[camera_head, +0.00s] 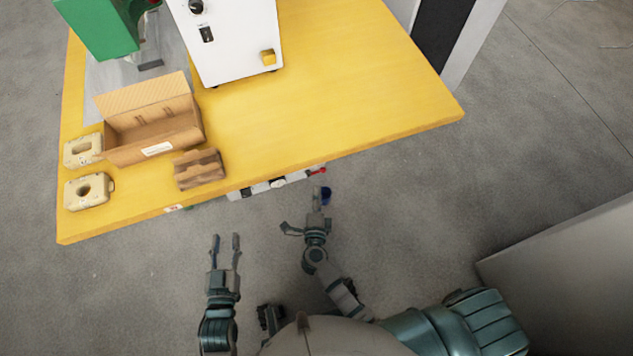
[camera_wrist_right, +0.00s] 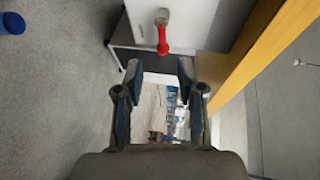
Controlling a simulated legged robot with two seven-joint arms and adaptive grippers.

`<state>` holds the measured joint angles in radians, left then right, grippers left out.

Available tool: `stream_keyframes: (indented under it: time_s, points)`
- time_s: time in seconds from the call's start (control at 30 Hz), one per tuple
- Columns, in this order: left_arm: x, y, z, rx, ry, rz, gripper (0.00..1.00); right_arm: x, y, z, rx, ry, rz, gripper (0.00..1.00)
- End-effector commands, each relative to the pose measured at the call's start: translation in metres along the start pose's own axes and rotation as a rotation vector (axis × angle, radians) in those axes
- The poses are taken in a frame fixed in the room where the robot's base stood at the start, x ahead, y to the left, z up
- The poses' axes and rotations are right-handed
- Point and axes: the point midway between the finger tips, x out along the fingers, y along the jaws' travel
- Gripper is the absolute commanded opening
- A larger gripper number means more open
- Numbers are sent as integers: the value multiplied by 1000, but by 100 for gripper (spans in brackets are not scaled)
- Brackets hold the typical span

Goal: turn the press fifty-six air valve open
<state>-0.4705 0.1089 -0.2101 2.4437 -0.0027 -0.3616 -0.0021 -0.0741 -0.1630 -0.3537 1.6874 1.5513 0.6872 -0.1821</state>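The air valve shows as a small red handle (camera_head: 317,171) at the front edge of the table, at the right end of a white panel. In the right wrist view the red handle (camera_wrist_right: 162,40) hangs from a round pale fitting on a white face, just beyond the fingertips. My right gripper (camera_head: 302,209) is open and empty, in front of the table edge and apart from the handle. Its two spread fingers also show in the wrist view (camera_wrist_right: 159,72). My left gripper (camera_head: 226,240) is open and empty, left of the right one, away from the table.
The yellow table (camera_head: 345,90) bears a cardboard box (camera_head: 150,135), a brown block (camera_head: 199,169), two cream parts (camera_head: 90,191), a white machine (camera_head: 235,40) and a green machine (camera_head: 98,25). The table's yellow edge (camera_wrist_right: 255,50) runs close right of the handle.

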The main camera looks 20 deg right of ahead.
Motion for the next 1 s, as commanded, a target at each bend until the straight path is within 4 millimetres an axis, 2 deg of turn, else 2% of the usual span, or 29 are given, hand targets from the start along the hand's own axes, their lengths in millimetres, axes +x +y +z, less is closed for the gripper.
stream_keyframes:
  time_s: [0.1,0.3,0.9,1.0]
  points:
    - [0,1,0,1,0,0,40,-22,1,-2,2,1,3,38]
    - [0,0,0,-2,0,0,40,-40,1,-2,0,3,2,38]
    - [1,-1,0,-2,0,0,40,-41,0,-3,0,1,-2,38]
    - [0,0,0,-1,-1,0,40,-41,-12,-6,-34,-19,-51,38]
